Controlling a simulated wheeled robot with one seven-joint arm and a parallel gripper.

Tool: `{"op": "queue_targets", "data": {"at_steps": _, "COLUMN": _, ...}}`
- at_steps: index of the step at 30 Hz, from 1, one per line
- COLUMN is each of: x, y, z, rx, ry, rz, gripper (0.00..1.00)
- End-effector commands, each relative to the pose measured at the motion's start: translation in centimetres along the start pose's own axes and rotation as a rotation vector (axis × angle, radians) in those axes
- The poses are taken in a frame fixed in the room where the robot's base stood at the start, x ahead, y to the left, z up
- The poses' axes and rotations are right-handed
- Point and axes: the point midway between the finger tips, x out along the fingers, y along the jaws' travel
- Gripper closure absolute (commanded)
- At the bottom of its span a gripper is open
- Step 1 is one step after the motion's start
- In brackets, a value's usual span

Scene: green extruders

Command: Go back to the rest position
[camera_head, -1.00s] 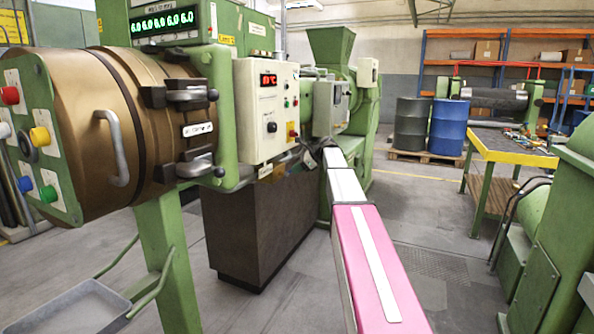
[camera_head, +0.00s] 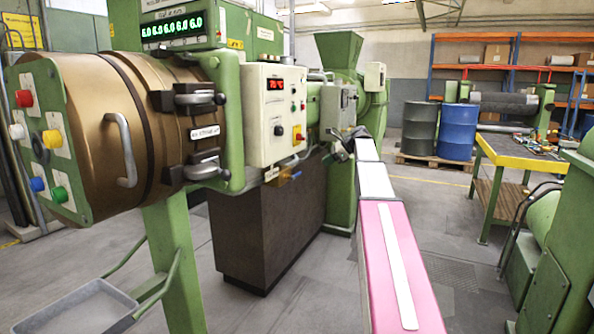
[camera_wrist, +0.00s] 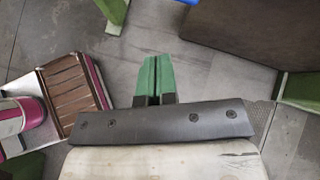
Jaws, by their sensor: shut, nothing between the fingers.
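My gripper (camera_wrist: 153,80) shows in the wrist view with its two green fingers pressed together and nothing between them. It points over bare grey floor and touches nothing there. In the head view my pink and white arm reaches forward from the bottom edge, to the right of the extruder (camera_head: 130,125).
A control box (camera_head: 272,130) and a dark cabinet (camera_head: 265,235) stand left of my arm. A yellow-edged workbench (camera_head: 520,150) and green machine (camera_head: 565,245) stand to the right. Drums (camera_head: 456,131) stand behind. A grey tray (camera_head: 80,305) is lower left. Floor beside the arm is clear.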

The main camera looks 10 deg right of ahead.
Motion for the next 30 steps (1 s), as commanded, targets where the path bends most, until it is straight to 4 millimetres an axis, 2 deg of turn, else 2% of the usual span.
{"op": "queue_targets", "data": {"at_steps": 5, "x": 6.7, "y": 6.0, "z": -4.4, "rx": -0.17, "ry": 0.105, "rz": 0.036, "gripper": 1.0}}
{"op": "queue_targets", "data": {"at_steps": 9, "x": 12.4, "y": 11.9, "z": -8.6, "rx": -0.373, "ry": 0.215, "rz": 0.099, "gripper": 1.0}}
{"op": "queue_targets", "data": {"at_steps": 15, "x": 18.6, "y": 20.9, "z": -14.1, "rx": -0.684, "ry": 0.353, "rz": 0.237, "gripper": 1.0}}
{"op": "queue_targets", "data": {"at_steps": 21, "x": 22.6, "y": 30.2, "z": -18.7, "rx": -1.017, "ry": 0.454, "rz": 0.432, "gripper": 1.0}}
{"op": "queue_targets", "data": {"at_steps": 27, "x": 24.5, "y": 38.9, "z": -22.3, "rx": -1.345, "ry": 0.503, "rz": 0.661, "gripper": 1.0}}
{"op": "queue_targets", "data": {"at_steps": 30, "x": 24.8, "y": 41.9, "z": -23.4, "rx": -1.472, "ry": 0.508, "rz": 0.759, "gripper": 1.0}}
